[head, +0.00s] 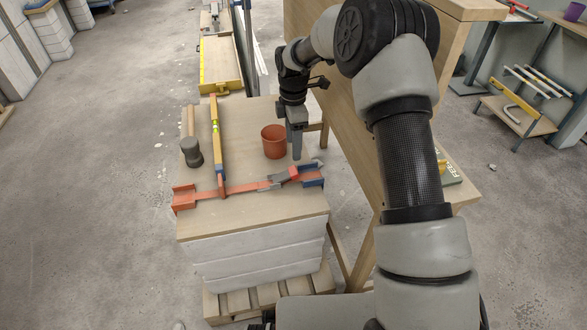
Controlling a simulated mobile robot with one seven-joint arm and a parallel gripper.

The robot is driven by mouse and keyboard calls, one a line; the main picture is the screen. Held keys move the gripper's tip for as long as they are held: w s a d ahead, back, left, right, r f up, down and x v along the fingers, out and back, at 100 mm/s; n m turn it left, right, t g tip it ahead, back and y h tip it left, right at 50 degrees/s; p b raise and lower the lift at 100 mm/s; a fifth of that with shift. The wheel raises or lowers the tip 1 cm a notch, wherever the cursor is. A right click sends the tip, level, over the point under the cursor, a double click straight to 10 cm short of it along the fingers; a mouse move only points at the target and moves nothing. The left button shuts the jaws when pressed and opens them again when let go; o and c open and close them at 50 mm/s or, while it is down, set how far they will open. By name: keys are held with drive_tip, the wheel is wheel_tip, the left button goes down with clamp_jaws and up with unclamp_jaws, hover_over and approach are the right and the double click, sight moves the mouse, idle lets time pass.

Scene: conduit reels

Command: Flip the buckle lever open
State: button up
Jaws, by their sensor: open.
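An orange strap (243,188) lies across the wooden top between a red bracket (184,199) on the left and a blue bracket (313,181) on the right. A grey and red buckle (281,177) is on the strap near its right end. The buckle's lever is too small to tell apart clearly, and I cannot tell its angle. My gripper (297,156) points down just behind and above the right part of the buckle. It is open, with nothing seen between its fingers. Its gap is hard to make out from this view.
An orange-red cup (274,141) stands just left of my gripper. A yellow level (215,140) and a dark grey mallet head (191,152) lie further left on the wooden top (250,222). A tall wooden panel (345,120) rises close on the right.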

sight(293, 170)
wheel_tip(293, 170, down, 10)
drive_tip(key=shift+f+b, duration=0.15)
drive_tip(key=shift+b, duration=0.75)
clamp_jaws()
